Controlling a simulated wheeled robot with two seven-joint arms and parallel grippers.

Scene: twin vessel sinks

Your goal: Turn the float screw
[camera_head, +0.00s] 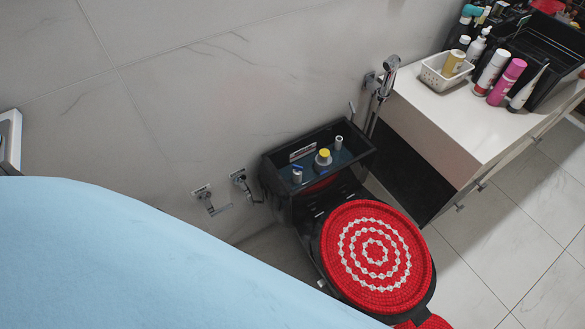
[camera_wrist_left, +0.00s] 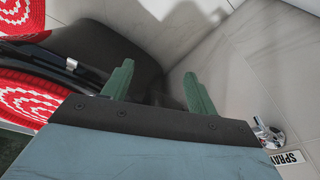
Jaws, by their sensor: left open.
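The open black toilet tank (camera_head: 272,190) stands against the wall in the head view. Inside it are a small grey fitting with a blue part (camera_head: 297,174), a white cylinder with a yellow cap (camera_head: 324,156) and a pale narrow post (camera_head: 338,143). I cannot tell which small part is the float screw. My left gripper (camera_wrist_left: 158,73) shows in the left wrist view with its green fingers apart and nothing between them. It points towards the wall and floor beside a dark toilet part (camera_wrist_left: 105,58). My right gripper is not in view.
The toilet lid has a red and white cover (camera_head: 374,256). Wall valves (camera_head: 240,183) are left of the tank; a labelled valve (camera_wrist_left: 268,134) shows at the wrist view's right. A hand sprayer (camera_head: 383,85) and white counter (camera_head: 430,110) with bottles stand right. A light blue surface covers the lower left.

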